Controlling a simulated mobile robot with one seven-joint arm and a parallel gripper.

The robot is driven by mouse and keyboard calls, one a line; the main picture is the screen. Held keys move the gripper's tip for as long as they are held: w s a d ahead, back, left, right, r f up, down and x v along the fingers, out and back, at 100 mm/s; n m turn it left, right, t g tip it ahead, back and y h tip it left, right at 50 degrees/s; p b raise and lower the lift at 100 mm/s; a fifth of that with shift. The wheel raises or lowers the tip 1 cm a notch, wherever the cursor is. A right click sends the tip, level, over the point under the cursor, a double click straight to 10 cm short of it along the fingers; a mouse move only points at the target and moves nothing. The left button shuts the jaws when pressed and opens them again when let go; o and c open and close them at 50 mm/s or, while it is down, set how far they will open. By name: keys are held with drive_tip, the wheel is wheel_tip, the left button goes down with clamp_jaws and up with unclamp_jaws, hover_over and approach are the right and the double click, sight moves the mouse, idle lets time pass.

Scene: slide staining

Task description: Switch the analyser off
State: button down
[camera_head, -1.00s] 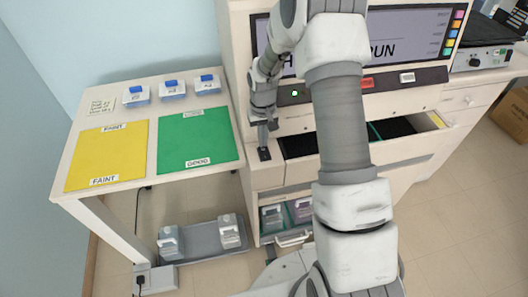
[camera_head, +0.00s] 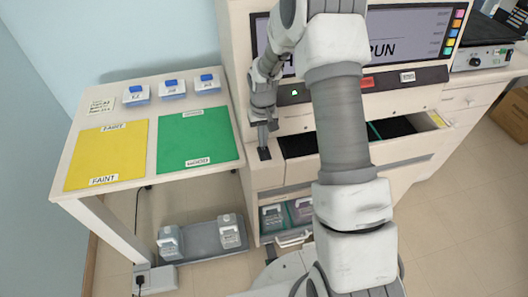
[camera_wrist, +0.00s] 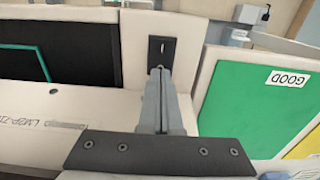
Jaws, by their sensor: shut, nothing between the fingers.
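The analyser (camera_head: 290,122) is the large cream machine with a wide screen (camera_head: 415,35) that shows "RUN", partly hidden by my arm. A small green light (camera_head: 295,93) is lit on its dark front strip. A black switch plate (camera_head: 264,154) sits on the ledge at its left; in the wrist view the plate (camera_wrist: 160,48) has a small light mark. My gripper (camera_head: 263,144) is shut and empty, pointing down at the plate. In the wrist view its fingertips (camera_wrist: 158,71) overlap the plate's near edge; I cannot tell whether they touch it.
Left of the analyser stands a table with a yellow mat (camera_head: 107,155), a green mat (camera_head: 197,143) and several blue-topped containers. An open drawer with dark compartments (camera_head: 392,128) is right of the switch. A red button (camera_head: 367,83) and a white one (camera_head: 407,77) are on the strip.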

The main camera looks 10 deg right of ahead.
drive_tip(key=shift+f+b, duration=0.5)
drive_tip(key=shift+f, duration=0.25)
drive_tip(key=shift+r, duration=0.1)
drive_tip(key=shift+r+p, duration=2.15)
drive_tip(key=shift+r, duration=1.3)
drive_tip(key=shift+r, duration=0.1)
wheel_tip(320, 180, up, 13)
drive_tip(key=t, duration=0.2)
hover_over(267, 158)
drive_tip(key=s+r+t, duration=0.2)
drive_tip(key=s+r, duration=1)
drive_tip(key=r, duration=0.1)
drive_tip(key=s+r+t, duration=0.1)
drive_tip(key=s+r, duration=0.1)
drive_tip(key=s, duration=0.9)
drive_tip(key=shift+a+t, duration=0.2)
drive_tip(key=shift+t, duration=0.1)
drive_tip(key=shift+s+d, duration=0.1)
drive_tip(key=shift+d, duration=0.05)
